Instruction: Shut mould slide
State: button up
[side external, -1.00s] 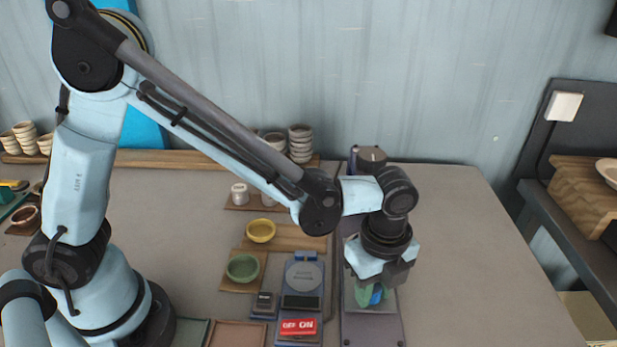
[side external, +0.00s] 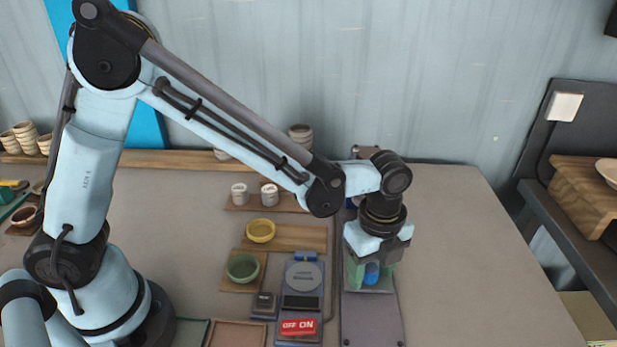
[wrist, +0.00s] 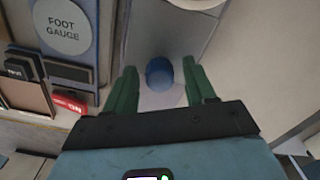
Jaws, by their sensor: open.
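The blue knob (side external: 372,273) stands on a pale slide plate (side external: 384,288), on a long purple-grey base (side external: 371,322) in the side view. My gripper (side external: 371,276) points down over it, its green fingers open on either side of the knob. In the wrist view the knob (wrist: 159,73) lies between the two spread fingers (wrist: 161,86), with a visible gap to each. The pale plate (wrist: 160,98) shows under it. A pale round part (wrist: 196,3) on the base is cut off by the top edge of the wrist view. My wrist hides the base's far part in the side view.
A blue-grey gauge (side external: 304,275) with a red ON switch (side external: 298,326) stands just left of the base. Green (side external: 242,267) and yellow (side external: 260,230) bowls sit further left. The table right of the base (side external: 480,270) is clear.

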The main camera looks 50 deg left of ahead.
notch_tip(320, 180, up, 12)
dwell(0.6)
notch_tip(320, 180, down, 12)
jog(key=m, duration=1)
jog(key=shift+f+m, duration=0.15)
jog(key=shift+m, duration=0.25)
grip_shut()
dwell(0.5)
